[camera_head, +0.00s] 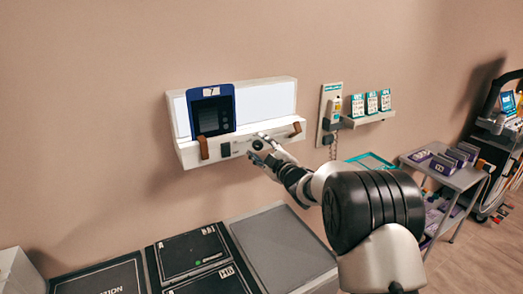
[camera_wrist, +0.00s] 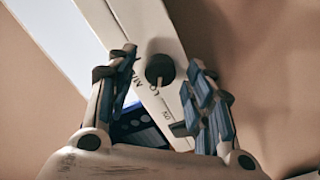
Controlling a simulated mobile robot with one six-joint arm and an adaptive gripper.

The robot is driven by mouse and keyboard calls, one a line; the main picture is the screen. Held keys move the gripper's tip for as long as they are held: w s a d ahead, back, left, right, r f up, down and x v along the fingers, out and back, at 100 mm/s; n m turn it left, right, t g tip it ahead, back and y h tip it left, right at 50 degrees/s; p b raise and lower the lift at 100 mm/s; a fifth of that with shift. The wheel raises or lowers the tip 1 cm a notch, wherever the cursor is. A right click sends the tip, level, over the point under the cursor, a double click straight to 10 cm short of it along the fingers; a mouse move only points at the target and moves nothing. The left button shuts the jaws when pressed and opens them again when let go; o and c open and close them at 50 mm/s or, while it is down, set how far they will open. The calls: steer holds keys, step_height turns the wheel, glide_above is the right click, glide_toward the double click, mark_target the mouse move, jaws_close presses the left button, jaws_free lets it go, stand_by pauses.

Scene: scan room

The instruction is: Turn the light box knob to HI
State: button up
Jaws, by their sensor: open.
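The white light box (camera_head: 268,103) is fixed to the wall, with a lit panel and a front ledge. Its dark round knob (camera_wrist: 160,70) shows in the wrist view on the white strip, with small lettering around it that includes what looks like LO. I cannot tell which mark the knob points to. My gripper (camera_head: 262,148) is at the front ledge in the head view and covers the knob there. In the wrist view my gripper (camera_wrist: 161,67) is open, one finger on each side of the knob, with visible gaps between.
A blue-framed dark film (camera_head: 211,110) stands on the light box at left. Brown tabs sit at the ledge's two ends, including the right tab (camera_head: 295,130). A wall rack (camera_head: 370,119) hangs to the right. Black cases (camera_head: 190,252) lie below; a cart (camera_head: 458,178) stands at right.

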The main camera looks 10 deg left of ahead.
steer(key=shift+c, duration=0.3)
steer(key=c, duration=1)
